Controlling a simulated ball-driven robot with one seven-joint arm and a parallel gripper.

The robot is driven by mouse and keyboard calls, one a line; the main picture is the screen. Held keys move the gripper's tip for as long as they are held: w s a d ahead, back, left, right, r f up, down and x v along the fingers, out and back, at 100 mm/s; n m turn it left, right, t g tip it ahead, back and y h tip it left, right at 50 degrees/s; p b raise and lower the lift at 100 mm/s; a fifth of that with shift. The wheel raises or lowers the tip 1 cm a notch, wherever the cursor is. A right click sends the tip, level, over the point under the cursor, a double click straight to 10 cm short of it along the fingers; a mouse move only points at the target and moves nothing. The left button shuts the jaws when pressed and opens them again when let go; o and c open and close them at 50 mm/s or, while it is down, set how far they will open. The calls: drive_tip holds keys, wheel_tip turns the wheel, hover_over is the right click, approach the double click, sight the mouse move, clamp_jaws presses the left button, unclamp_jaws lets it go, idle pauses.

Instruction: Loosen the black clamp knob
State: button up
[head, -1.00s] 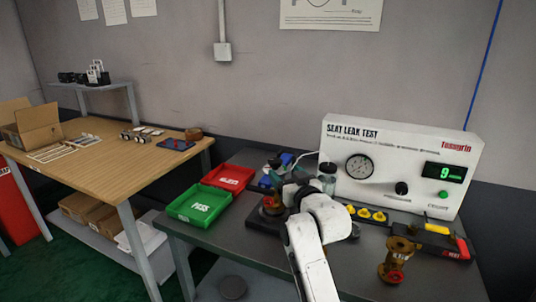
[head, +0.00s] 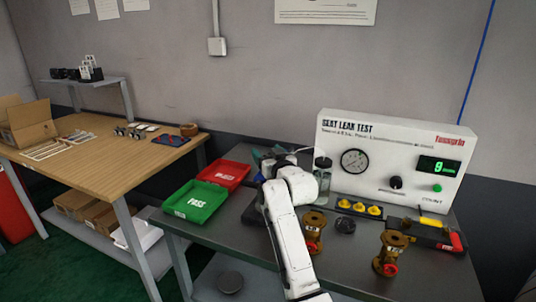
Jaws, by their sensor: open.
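How far the gripper is from the knob cannot be told.
A green tray (head: 196,202) and a red tray (head: 226,173) lie left. The white leak tester (head: 392,160) stands behind, with yellow pieces (head: 359,208) before it.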

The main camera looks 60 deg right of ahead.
drive_tip(key=shift+c, duration=0.3)
drive_tip(key=c, duration=0.9)
drive_tip(key=shift+s+n+t+y, duration=0.1)
drive_tip(key=shift+n+t+y, duration=0.2)
drive_tip(key=shift+y, duration=0.1)
drive_tip(key=shift+f+n+t+y+b, duration=0.15)
drive_tip(key=shift+n+t+y+b, duration=0.5)
drive_tip(key=shift+y, duration=0.35)
drive_tip(key=n+y+b, duration=0.1)
drive_tip(key=y+b, duration=0.1)
drive_tip(key=n+t+y+b, duration=0.1)
drive_tip(key=b, duration=0.1)
drive_tip(key=n+t+y+b, duration=0.1)
drive_tip(key=n+y+b, duration=0.1)
drive_tip(key=shift+w+a+f+y, duration=0.25)
drive_tip(key=shift+a+y, duration=0.05)
drive_tip(key=shift+a, duration=0.05)
drive_tip(key=n+y+b, duration=0.1)
drive_tip(key=y+b, duration=0.1)
drive_tip(key=n+y+b, duration=0.1)
drive_tip(key=n+y, duration=0.1)
drive_tip(key=a+n+y+b, duration=0.1)
drive_tip(key=y+b, duration=0.1)
drive_tip(key=y, duration=0.1)
drive_tip(key=shift+r+n+b, duration=0.3)
drive_tip(key=shift+n, duration=0.05)
drive_tip(key=shift+a+y, duration=0.1)
drive_tip(key=shift+y, duration=0.3)
